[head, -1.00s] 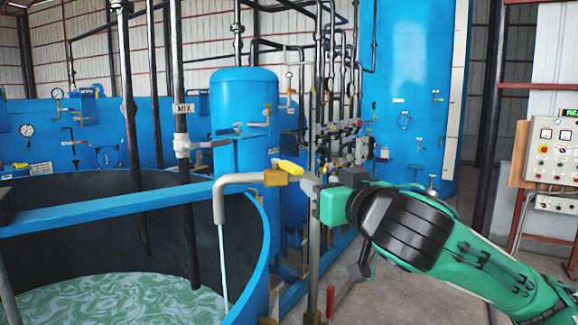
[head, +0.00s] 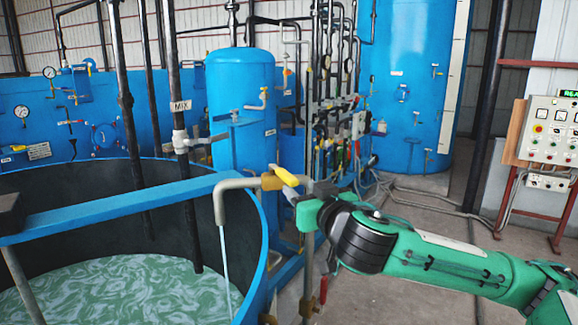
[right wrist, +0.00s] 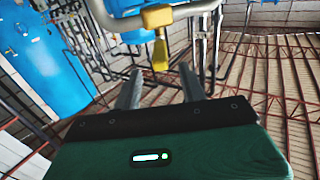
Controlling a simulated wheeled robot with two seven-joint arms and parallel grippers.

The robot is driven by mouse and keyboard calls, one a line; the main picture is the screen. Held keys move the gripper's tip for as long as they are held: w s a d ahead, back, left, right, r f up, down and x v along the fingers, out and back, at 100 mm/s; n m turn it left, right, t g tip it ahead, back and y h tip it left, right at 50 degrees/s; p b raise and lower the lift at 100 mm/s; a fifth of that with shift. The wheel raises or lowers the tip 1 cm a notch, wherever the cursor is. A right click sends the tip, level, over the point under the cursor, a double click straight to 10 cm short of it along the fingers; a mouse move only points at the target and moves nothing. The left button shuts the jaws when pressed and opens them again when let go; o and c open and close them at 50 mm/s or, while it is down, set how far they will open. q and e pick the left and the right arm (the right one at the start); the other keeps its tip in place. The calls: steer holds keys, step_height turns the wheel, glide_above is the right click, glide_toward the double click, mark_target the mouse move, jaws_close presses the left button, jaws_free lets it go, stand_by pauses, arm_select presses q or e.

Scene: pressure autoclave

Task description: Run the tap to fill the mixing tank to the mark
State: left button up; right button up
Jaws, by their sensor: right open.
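The mixing tank (head: 262,240) is a large open blue vat with a dark inside, at the lower left. Swirling green liquid (head: 110,285) lies well below its rim; I cannot make out a fill mark. The tap's grey spout (head: 220,200) hangs over the rim, and a thin stream of water (head: 226,262) runs from it. The tap's yellow handle (head: 286,176) sits on a brass valve body (head: 270,182). My right gripper (head: 291,193) is open close beside the handle. In the right wrist view, the handle (right wrist: 160,55) stands beyond and between the spread fingers (right wrist: 160,88). My left gripper is out of view.
A blue beam (head: 120,208) crosses the tank top, and dark vertical pipes enter the tank. A blue cylinder (head: 240,95) and piping stand behind the tap. A control panel (head: 550,130) is at the right. Open floor (head: 400,300) lies below my right arm.

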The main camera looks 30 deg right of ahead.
mark_target(288, 175)
steer(key=w+p, duration=0.1)
steer(key=w, duration=0.2)
steer(key=w+p, duration=0.2)
steer(key=w, duration=0.2)
steer(key=shift+d+r, duration=0.1)
steer(key=shift+d, duration=0.1)
steer(key=shift+w, duration=0.3)
steer(key=shift+c, duration=0.4)
jaws_close()
